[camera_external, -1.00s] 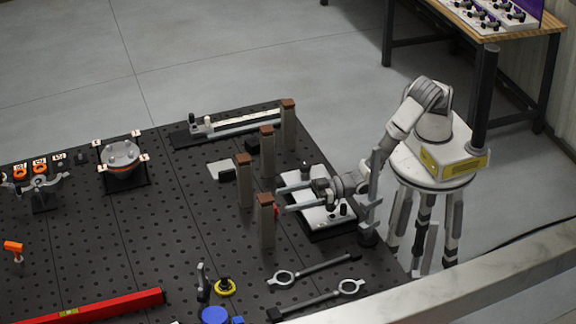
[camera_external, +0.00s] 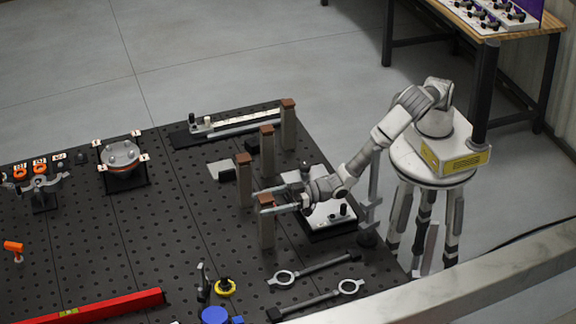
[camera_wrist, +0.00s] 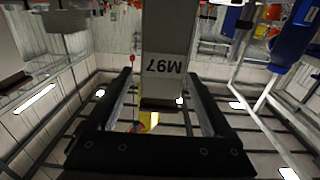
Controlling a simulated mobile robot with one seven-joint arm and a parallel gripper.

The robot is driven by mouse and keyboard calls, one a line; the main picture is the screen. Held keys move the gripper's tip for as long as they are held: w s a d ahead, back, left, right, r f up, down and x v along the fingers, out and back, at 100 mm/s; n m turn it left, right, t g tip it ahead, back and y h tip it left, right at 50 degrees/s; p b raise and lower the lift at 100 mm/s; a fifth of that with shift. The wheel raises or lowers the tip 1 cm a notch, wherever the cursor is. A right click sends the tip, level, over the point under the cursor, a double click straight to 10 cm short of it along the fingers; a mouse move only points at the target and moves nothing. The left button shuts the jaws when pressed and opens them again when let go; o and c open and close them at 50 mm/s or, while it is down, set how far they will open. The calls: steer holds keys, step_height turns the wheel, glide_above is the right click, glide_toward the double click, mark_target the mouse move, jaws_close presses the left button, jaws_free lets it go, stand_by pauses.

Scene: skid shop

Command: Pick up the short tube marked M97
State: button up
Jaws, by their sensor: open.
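The short tube marked M97 (camera_wrist: 164,60) is a grey square post with a brown end, seen upside down in the wrist view. It lies between my two fingers there, with a gap on each side. In the external view it appears to be the front post (camera_external: 267,232), upright on the black table. My gripper (camera_external: 259,201) is open and level with the brown top of this post, one finger on its far side and one on its near side. In the wrist view my gripper (camera_wrist: 160,76) holds nothing.
Similar brown-topped posts (camera_external: 244,185) stand close behind, in a staggered row. A tray (camera_external: 328,213) with small parts lies under my arm, beside a grey stand (camera_external: 373,200). Wrenches (camera_external: 315,268) lie in front.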

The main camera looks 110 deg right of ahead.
steer(key=shift+c, duration=0.2)
jaws_close()
steer(key=shift+r, duration=0.1)
stand_by(1.0)
